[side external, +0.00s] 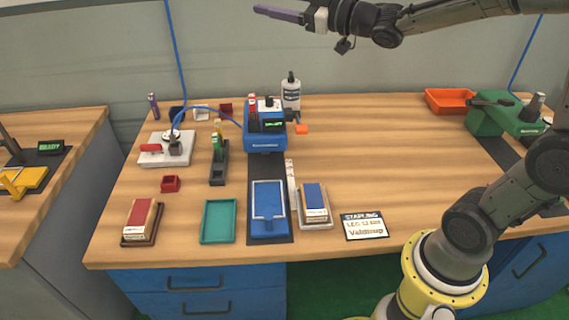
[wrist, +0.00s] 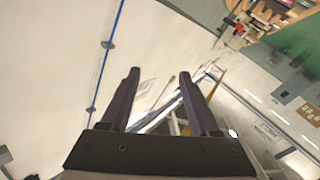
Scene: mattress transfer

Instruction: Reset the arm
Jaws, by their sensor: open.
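My gripper (side external: 277,14) is raised high above the back of the workbench, at the top of the side external view, with its dark purple fingers pointing left. In the wrist view my gripper (wrist: 160,82) shows two fingers well apart with nothing between them. It touches nothing. My arm reaches in from the right side and across the top of the side external view.
The wooden workbench (side external: 400,175) holds a blue machine (side external: 264,138), a green tray (side external: 219,221), a blue tray (side external: 268,227), a white bottle (side external: 291,93), an orange bin (side external: 450,100) and a green device (side external: 490,118). The bench's middle right is clear.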

